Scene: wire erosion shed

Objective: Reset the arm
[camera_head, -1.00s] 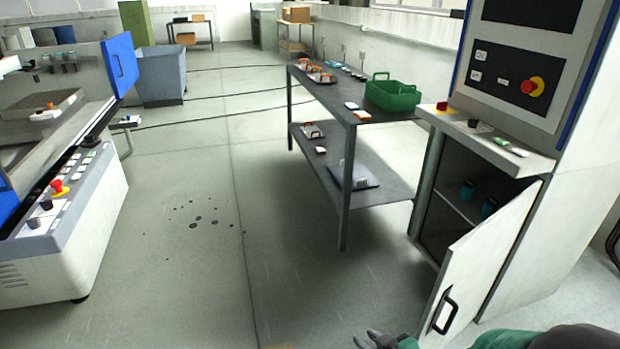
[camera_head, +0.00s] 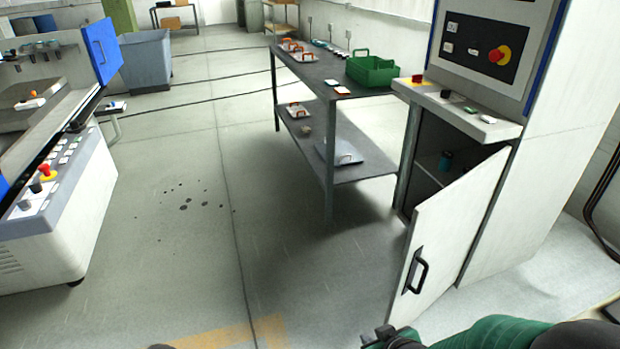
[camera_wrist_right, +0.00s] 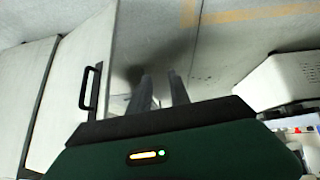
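My right arm comes in at the bottom right of the head view. Its gripper (camera_head: 380,338) is low in front of the open cabinet door (camera_head: 452,232), cut by the frame's bottom edge. In the right wrist view the two grey fingers (camera_wrist_right: 161,82) stand apart with bare floor between them, so the gripper is open and empty. The door handle (camera_wrist_right: 90,86) shows to the left of the fingers there, apart from them. A small dark tip (camera_head: 160,346) at the bottom edge of the head view may be my left gripper; its fingers are hidden.
The cabinet (camera_head: 570,120) stands at the right, its door swung out near my right arm. A two-shelf bench (camera_head: 350,110) with a green crate (camera_head: 372,70) is beyond. A machine (camera_head: 70,215) stands left. The floor between is clear, with yellow tape (camera_head: 225,336) nearest.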

